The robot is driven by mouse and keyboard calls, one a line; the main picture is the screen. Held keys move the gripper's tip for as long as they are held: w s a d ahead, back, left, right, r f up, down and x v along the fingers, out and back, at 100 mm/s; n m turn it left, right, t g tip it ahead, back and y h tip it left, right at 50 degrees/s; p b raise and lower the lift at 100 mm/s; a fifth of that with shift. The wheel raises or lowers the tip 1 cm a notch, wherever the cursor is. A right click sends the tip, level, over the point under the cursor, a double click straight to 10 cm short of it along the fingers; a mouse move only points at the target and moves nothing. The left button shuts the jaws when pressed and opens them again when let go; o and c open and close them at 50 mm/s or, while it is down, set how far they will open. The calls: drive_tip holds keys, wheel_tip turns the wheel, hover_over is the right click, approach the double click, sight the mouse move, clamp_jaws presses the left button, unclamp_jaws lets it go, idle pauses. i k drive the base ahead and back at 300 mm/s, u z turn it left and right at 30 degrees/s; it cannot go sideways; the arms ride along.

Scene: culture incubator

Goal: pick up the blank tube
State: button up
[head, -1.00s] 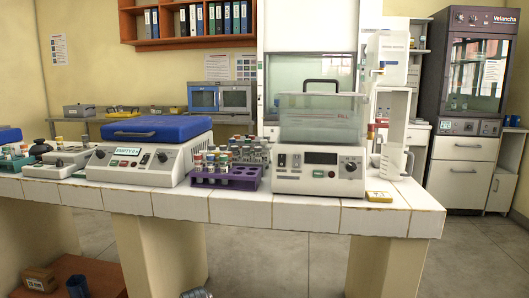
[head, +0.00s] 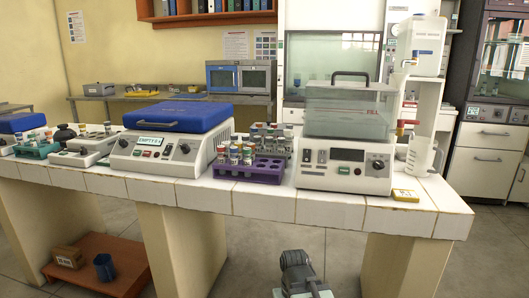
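A purple rack (head: 266,177) stands on the white tiled bench, left of the clear-lidded bath. Several capped tubes (head: 234,157) stand upright in its left part, and the holes on its right are empty. Another rack with several capped tubes (head: 268,130) stands behind it. A teal rack with tubes (head: 37,150) is at the far left. Labels are too small to read, so I cannot tell which tube is blank. A grey part (head: 298,272), which seems to be the end of my arm, shows at the bottom, below bench height. Its fingers cannot be made out.
A blue-lidded device (head: 178,115) stands left of the purple rack. The bath (head: 345,165) with a clear tank stands right of it, with a jug (head: 422,156) and yellow block (head: 405,195) beyond. A bench leg (head: 400,262) stands at lower right. Floor in front is open.

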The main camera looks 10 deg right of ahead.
sight(281, 141)
drive_tip(key=u, duration=3.2)
drive_tip(key=k, duration=2)
drive_tip(key=z, duration=0.95)
drive_tip(key=i, duration=1.65)
drive_tip(key=z, duration=0.05)
